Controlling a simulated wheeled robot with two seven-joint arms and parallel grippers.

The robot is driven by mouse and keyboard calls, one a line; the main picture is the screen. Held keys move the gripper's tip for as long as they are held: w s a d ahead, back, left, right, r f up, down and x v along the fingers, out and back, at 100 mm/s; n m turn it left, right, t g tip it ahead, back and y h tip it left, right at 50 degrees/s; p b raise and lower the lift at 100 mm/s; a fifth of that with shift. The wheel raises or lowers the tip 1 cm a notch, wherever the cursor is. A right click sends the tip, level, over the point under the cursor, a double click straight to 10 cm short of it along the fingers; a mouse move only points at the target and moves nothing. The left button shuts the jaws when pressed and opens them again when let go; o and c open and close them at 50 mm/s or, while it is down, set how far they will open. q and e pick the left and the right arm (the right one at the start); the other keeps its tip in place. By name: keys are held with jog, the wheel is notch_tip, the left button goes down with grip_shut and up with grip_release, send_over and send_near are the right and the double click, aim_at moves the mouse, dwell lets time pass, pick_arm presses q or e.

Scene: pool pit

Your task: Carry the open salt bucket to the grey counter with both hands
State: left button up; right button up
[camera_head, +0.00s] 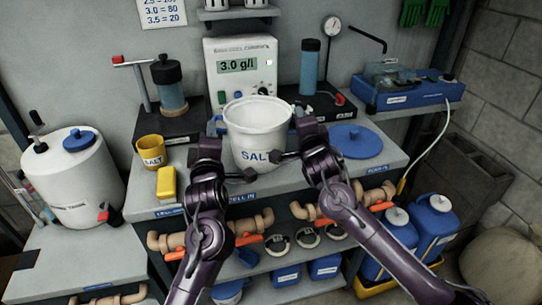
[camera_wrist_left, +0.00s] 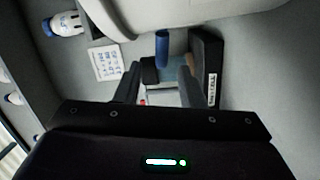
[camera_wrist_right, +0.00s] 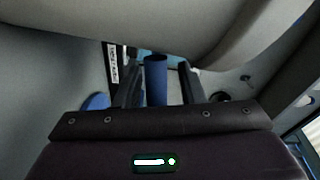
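The white salt bucket (camera_head: 258,130), marked SALT, stands upright on the grey bench top (camera_head: 385,161) in the head view. Its open rim faces up, and its pale wall also fills the top of both wrist views. My left gripper (camera_head: 213,142) is at the bucket's left side. Its fingers are spread, with a blue handle (camera_wrist_left: 162,46) between or just beyond the tips. My right gripper (camera_head: 300,115) is at the bucket's right side. Its open fingers straddle the other blue handle (camera_wrist_right: 156,80), with gaps visible on both sides.
A yellow cup (camera_head: 151,151) and yellow block (camera_head: 166,184) stand left of the bucket; a blue lid (camera_head: 356,141) lies right. A meter (camera_head: 240,68) stands behind. A lower grey counter (camera_head: 85,262) with a white tank (camera_head: 75,175) is at left.

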jog(key=shift+s, duration=0.15)
pick_arm(q)
jog(key=s, duration=0.5)
jog(key=shift+s+d, duration=0.15)
jog(key=shift+d, duration=0.15)
pick_arm(e)
jog(key=s+d, duration=0.1)
jog(key=s, duration=1)
jog(key=shift+s+d+r, duration=0.15)
jog(key=shift+s+r, duration=0.05)
jog(key=shift+s, duration=0.15)
pick_arm(q)
jog(key=shift+f, duration=0.15)
pick_arm(e)
jog(key=shift+f, duration=0.1)
